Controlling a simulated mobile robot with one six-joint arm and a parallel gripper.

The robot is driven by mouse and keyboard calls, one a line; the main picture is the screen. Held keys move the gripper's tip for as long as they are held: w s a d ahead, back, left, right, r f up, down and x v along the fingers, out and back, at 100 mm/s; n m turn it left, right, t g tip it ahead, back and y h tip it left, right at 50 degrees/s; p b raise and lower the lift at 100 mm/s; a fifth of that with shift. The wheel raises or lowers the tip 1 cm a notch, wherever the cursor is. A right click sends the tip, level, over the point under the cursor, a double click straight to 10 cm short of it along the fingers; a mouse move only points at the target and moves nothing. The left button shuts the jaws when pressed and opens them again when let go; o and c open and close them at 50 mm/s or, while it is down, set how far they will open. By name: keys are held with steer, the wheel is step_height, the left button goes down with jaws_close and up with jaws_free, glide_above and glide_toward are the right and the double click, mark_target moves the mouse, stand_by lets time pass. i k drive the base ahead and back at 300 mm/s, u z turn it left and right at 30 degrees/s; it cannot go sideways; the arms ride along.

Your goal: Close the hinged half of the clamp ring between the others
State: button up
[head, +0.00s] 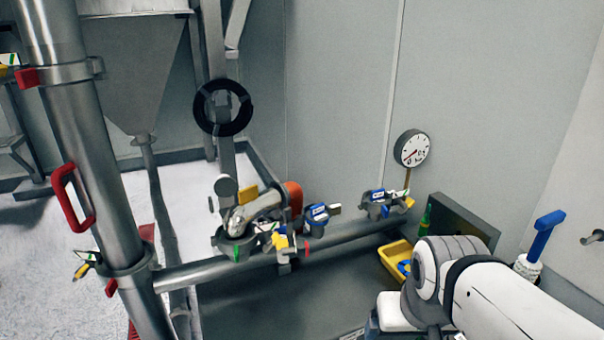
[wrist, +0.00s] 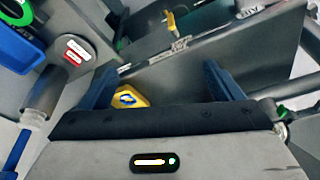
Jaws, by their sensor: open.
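Several clamp-like fittings with blue and white labels sit along the horizontal pipe (head: 345,233) in the head view. One fitting (head: 284,241) with yellow parts is at the left, a blue-labelled one (head: 318,214) is in the middle, and another (head: 377,203) with a yellow end is at the right. They are too small to tell which halves are hinged or how far they stand open. My gripper (wrist: 161,72) is open and empty in the wrist view, with its dark blue fingers wide apart. No clamp ring is clearly seen between them.
A yellow tray (head: 389,262) with blue contents lies right of the pipe. A round gauge (head: 412,148) is on the wall. A thick vertical pipe (head: 90,150) with a red handle (head: 70,197) stands left. A blue-handled tool (head: 541,236) stands at the right.

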mark_target(301, 247)
steer(key=k, duration=1.15)
steer(key=u, duration=0.5)
steer(key=i, duration=1.5)
steer(key=z, duration=0.5)
